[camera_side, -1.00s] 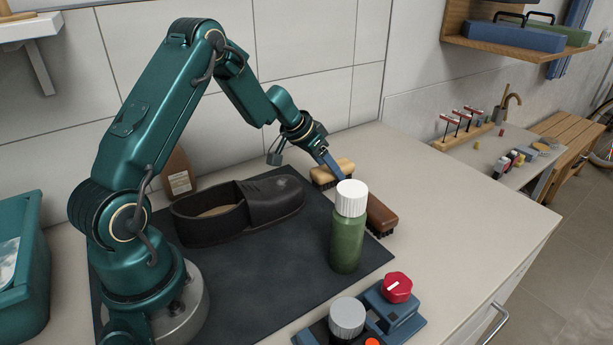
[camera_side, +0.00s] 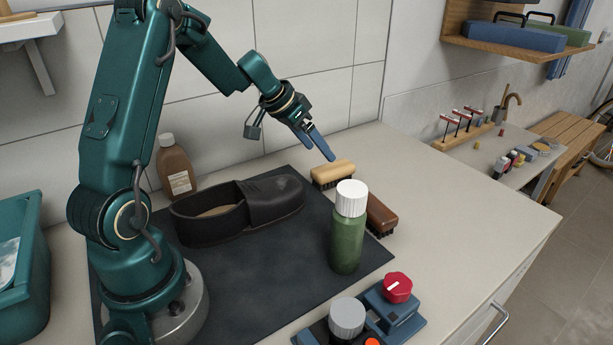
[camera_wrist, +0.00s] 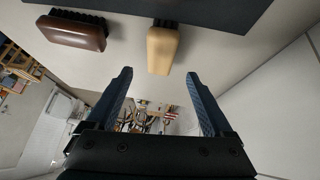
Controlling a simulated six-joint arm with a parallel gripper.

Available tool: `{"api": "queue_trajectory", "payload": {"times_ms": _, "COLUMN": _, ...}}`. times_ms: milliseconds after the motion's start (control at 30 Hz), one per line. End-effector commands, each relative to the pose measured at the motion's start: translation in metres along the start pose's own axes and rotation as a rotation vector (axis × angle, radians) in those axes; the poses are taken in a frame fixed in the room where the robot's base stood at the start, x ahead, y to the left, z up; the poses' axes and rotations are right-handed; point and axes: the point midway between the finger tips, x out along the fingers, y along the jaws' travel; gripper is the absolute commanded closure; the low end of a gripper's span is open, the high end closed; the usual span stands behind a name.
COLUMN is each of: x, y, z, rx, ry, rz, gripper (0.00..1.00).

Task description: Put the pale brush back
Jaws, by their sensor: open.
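The pale brush (camera_side: 332,172) lies on the counter by the far right edge of the dark mat, with its wooden back up and dark bristles down. In the wrist view the pale brush (camera_wrist: 162,50) lies beyond the fingertips and nothing touches it. My gripper (camera_side: 322,150) is open and empty, above and behind the brush. In the wrist view the two blue fingers of my gripper (camera_wrist: 160,85) stand wide apart. A dark brown brush (camera_side: 381,214) lies nearby on the counter, partly hidden by the green bottle; the wrist view also shows it (camera_wrist: 72,32).
A green bottle with a white cap (camera_side: 348,235) stands on the dark mat (camera_side: 265,275) in front of the brushes. A black shoe (camera_side: 240,210) lies on the mat, with a brown bottle (camera_side: 175,168) behind it. The counter to the right is clear.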

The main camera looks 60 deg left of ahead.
Motion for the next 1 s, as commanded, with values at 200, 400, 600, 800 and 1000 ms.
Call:
{"api": "queue_trajectory", "payload": {"times_ms": 200, "x": -0.036, "y": -0.001, "z": -0.001, "rx": 0.000, "ry": 0.005, "rz": -0.003, "gripper": 0.14}}
{"api": "queue_trajectory", "payload": {"times_ms": 400, "x": -0.051, "y": 0.003, "z": 0.000, "rx": 0.002, "ry": 0.000, "rz": 0.001, "gripper": 0.14}}
{"api": "queue_trajectory", "payload": {"times_ms": 600, "x": -0.074, "y": 0.057, "z": 0.004, "rx": 0.037, "ry": -0.029, "rz": 0.030, "gripper": 0.14}}
{"api": "queue_trajectory", "payload": {"times_ms": 800, "x": -0.115, "y": 0.136, "z": 0.041, "rx": 0.077, "ry": -0.088, "rz": 0.039, "gripper": 0.14}}
{"api": "queue_trajectory", "payload": {"times_ms": 1000, "x": -0.147, "y": 0.175, "z": 0.095, "rx": 0.087, "ry": -0.114, "rz": -0.004, "gripper": 0.14}}
